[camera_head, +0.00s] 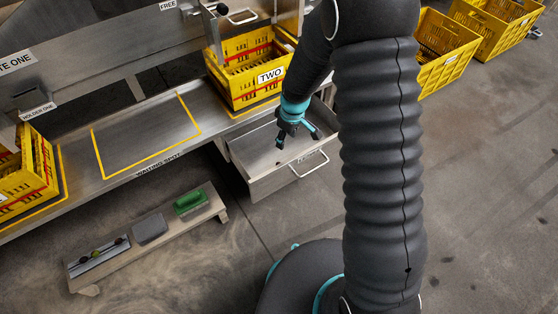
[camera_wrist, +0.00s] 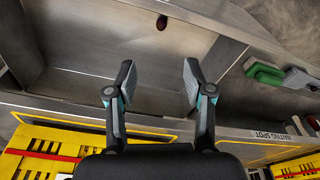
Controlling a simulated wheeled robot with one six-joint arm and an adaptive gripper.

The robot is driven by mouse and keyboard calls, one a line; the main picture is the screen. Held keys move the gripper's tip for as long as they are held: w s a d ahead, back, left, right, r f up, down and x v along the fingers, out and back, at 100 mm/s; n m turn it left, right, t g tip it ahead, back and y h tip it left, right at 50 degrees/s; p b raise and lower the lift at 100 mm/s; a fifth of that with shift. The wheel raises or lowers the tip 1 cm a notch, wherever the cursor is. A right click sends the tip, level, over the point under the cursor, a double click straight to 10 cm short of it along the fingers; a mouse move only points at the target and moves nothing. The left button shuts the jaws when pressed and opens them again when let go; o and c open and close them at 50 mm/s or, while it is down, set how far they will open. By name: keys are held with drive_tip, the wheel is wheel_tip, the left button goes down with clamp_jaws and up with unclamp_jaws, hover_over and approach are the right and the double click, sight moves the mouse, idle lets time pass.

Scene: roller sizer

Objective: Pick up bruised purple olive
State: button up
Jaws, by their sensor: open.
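A dark reddish-purple olive (camera_wrist: 162,22) lies on the bottom of the open metal drawer (camera_wrist: 90,92), near the top edge of the wrist view. Whether it is bruised is too small to tell. The drawer also shows in the head view (camera_head: 262,187), pulled out under the bench. My gripper (camera_head: 297,139) is over the drawer in the head view. In the wrist view my gripper (camera_wrist: 158,82) has its two fingers wide apart with nothing between them. The olive is beyond the fingertips, roughly in line with the gap, and apart from them.
A yellow crate marked TWO (camera_head: 243,92) stands on the bench (camera_head: 200,110) behind the drawer. Another yellow crate (camera_head: 25,180) is at left. A low stand (camera_head: 160,235) holds a green-handled brush (camera_head: 190,202). The drawer walls surround the olive.

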hover_over(279, 162)
drive_tip(key=s, duration=0.2)
drive_tip(key=shift+n, duration=0.4)
drive_tip(key=f, duration=1.1)
drive_tip(key=shift+w+d, duration=0.2)
drive_tip(key=shift+d, duration=0.1)
drive_tip(key=shift+w+a+f, duration=0.15)
drive_tip(key=shift+w+f, duration=0.05)
drive_tip(key=shift+f, duration=1.2)
drive_tip(key=shift+w+a+f, duration=0.1)
drive_tip(key=shift+w+f, duration=0.1)
drive_tip(key=shift+f, duration=1.2)
drive_tip(key=c, duration=0.8)
